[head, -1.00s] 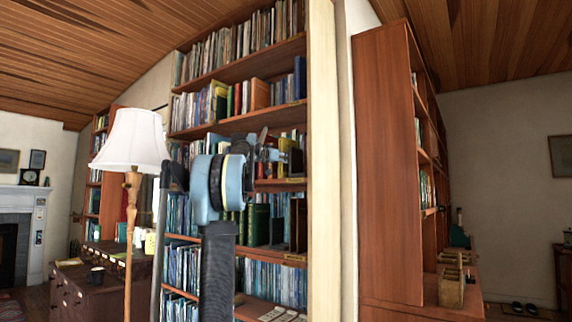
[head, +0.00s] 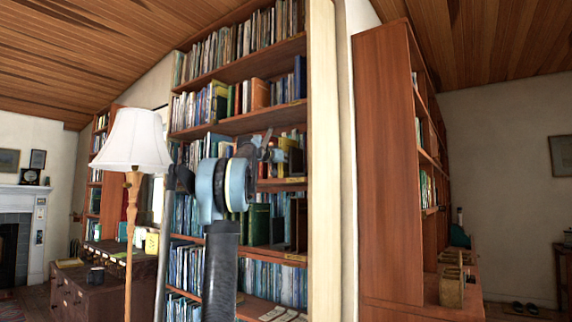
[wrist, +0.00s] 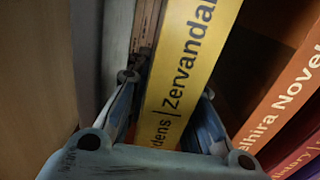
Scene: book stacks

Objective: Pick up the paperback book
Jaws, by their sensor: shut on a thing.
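A book with a yellow spine and black lettering (wrist: 186,62) stands tilted in the middle of the wrist view. My gripper (wrist: 170,95) has one finger on each side of its spine and is shut on it. The lower part of the spine is partly hidden by the gripper's body. In the head view my gripper (head: 272,153) reaches to the middle shelf of the tall bookcase. A yellow patch (head: 288,146) shows just beyond it, too small to read.
An orange-red book (wrist: 285,105) stands to the right of the yellow one, with a dark gap between them. A pale upright panel (wrist: 30,85) is at the left. In the head view a white lamp (head: 134,140) stands left of my arm, and a bookcase side (head: 385,160) rises at the right.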

